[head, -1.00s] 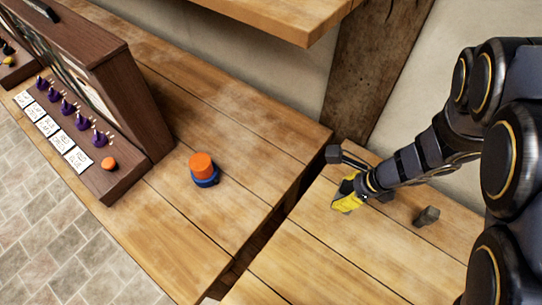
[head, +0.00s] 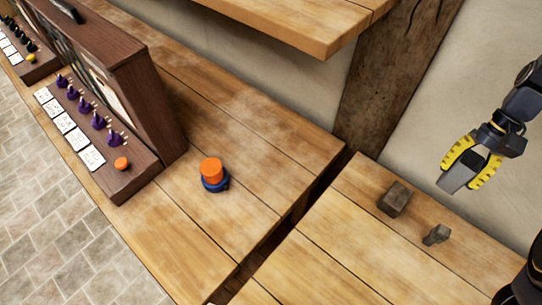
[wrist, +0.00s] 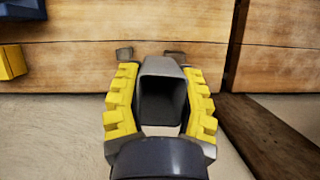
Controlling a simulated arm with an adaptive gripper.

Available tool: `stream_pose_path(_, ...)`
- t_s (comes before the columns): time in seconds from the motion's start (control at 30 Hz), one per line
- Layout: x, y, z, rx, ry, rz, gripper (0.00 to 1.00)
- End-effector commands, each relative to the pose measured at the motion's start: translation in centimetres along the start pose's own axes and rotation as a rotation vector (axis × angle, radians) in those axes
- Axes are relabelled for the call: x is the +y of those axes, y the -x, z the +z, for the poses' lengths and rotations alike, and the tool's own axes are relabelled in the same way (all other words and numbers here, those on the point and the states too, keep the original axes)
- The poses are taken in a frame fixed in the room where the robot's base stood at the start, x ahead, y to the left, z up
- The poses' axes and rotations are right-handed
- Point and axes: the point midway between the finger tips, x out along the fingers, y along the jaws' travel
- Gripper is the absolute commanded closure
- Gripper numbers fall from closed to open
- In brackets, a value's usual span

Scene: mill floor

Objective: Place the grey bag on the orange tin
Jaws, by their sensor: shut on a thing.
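The grey bag (head: 453,182) is held off the table between the yellow fingers of my gripper (head: 462,174), at the right of the head view. In the wrist view the bag (wrist: 162,68) is a grey, box-like shape with a dark hollow facing the camera, and my gripper (wrist: 160,100) has a finger along each side of it. The orange tin (head: 211,168) is a short cylinder standing upright on a blue round thing (head: 216,185), on the left table. My gripper is far to the right of the tin.
Two dark blocks, a larger one (head: 395,198) and a smaller one (head: 437,235), stand on the right table (head: 340,235). A gap separates it from the left table (head: 150,225). A brown console (head: 140,100) with purple knobs stands left of the tin. A wooden shelf (head: 290,25) overhangs behind.

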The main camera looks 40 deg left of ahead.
Motion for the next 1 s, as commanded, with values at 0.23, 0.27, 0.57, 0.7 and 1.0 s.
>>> stream_pose_path(0.23,5.4,2.3,-0.9,0.004,0.053,0.022,0.96)
stream_pose_path(0.27,5.9,2.5,-0.9,0.005,0.055,0.024,0.96)
stream_pose_path(0.57,8.8,3.6,-1.2,0.0,0.09,0.041,0.96)
stream_pose_path(0.7,7.0,2.9,-1.4,0.001,0.117,0.052,0.96)
stream_pose_path(1.0,1.4,0.2,-1.6,-0.001,0.175,0.075,0.96)
